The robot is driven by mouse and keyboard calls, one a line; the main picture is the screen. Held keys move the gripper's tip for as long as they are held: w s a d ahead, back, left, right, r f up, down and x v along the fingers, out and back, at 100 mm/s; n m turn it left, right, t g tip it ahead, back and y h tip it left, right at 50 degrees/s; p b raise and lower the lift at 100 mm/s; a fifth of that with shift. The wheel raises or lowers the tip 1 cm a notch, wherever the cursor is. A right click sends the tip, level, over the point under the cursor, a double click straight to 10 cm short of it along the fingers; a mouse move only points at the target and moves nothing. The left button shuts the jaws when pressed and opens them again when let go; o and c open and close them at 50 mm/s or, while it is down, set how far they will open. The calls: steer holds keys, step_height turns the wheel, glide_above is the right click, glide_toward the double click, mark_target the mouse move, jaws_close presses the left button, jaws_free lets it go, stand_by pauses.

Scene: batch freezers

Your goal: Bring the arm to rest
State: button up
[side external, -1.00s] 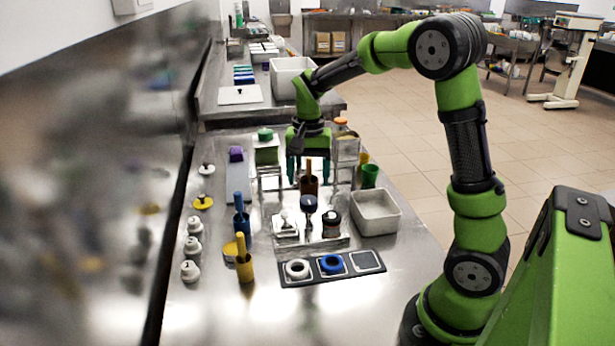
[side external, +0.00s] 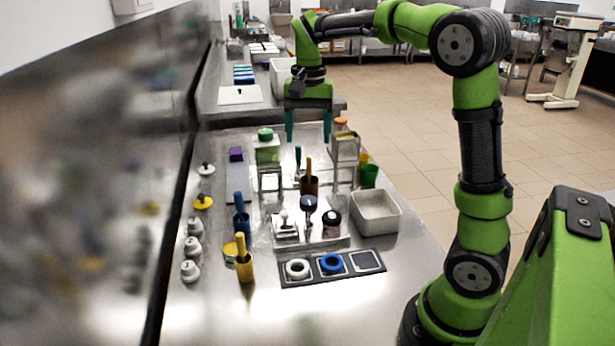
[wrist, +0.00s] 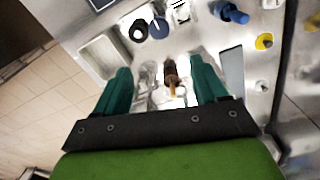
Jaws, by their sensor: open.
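My gripper (side external: 308,126) is open and empty, raised above the far part of the steel counter (side external: 330,315). Its teal fingers point straight down and stand apart, with nothing between them. In the wrist view, my gripper (wrist: 160,84) shows its two fingers spread. A brown holder with an orange handle (wrist: 171,75) lies below and between them in that view. The brown holder (side external: 309,186) stands on the counter, nearer the camera than the fingers. A small teal-handled tool (side external: 298,160) stands just behind it.
A green-lidded container (side external: 266,150) and an orange-topped container (side external: 344,148) stand on raised stands near my gripper. Blue (side external: 241,222) and yellow (side external: 244,265) holders, a white bin (side external: 376,212) and a dark tray with rings (side external: 346,277) stand nearer. The counter's front is clear.

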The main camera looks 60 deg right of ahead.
steer(key=s+a+f+n+t+y, duration=0.1)
steer(key=s+a+n+t, duration=0.6)
steer(key=s+a, duration=0.7)
steer(key=shift+s+a+f+n+y, duration=0.25)
steer(key=shift+f+n+y, duration=0.1)
steer(key=shift+n+y, duration=0.15)
